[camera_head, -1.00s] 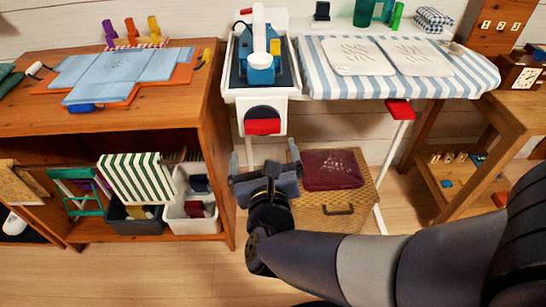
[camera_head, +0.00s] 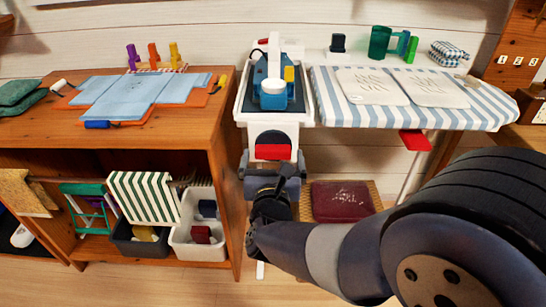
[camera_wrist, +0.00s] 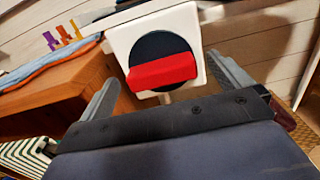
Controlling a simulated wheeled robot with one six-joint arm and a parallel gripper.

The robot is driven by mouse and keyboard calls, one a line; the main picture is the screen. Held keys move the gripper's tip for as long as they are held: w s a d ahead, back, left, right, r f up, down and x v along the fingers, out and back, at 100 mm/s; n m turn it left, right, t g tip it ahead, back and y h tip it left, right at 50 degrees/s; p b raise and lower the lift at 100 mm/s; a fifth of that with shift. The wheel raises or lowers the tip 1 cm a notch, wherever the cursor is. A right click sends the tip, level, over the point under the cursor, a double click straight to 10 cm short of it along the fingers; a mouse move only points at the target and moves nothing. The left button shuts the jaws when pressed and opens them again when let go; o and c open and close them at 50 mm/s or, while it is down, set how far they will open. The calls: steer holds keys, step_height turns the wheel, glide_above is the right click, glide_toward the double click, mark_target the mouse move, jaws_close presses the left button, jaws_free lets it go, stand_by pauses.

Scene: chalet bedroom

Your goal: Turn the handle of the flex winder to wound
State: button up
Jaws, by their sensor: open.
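The flex winder appears to be the white panel (camera_head: 291,131) on the front of the ironing unit, with a black round dial and a red bar handle (camera_head: 272,152) lying about level across it. In the wrist view the red handle (camera_wrist: 162,71) sits ahead of and between my fingers, slightly tilted, with clear space before it. My gripper (camera_head: 272,168) is open and empty, just below and in front of the handle. In the wrist view my gripper (camera_wrist: 165,95) shows both fingers spread wide to either side of the dial. No wound marking is legible.
A wooden cabinet (camera_head: 225,120) stands close on the left, with bins below. A striped ironing board (camera_head: 480,105) extends right, with a red lever (camera_head: 415,140) under it. A maroon folded item (camera_head: 342,200) lies on a wicker case below.

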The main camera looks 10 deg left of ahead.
steer(key=shift+w+a, duration=0.1)
steer(key=shift+w, duration=0.3)
steer(key=shift+c, duration=0.2)
steer(key=c, duration=0.9)
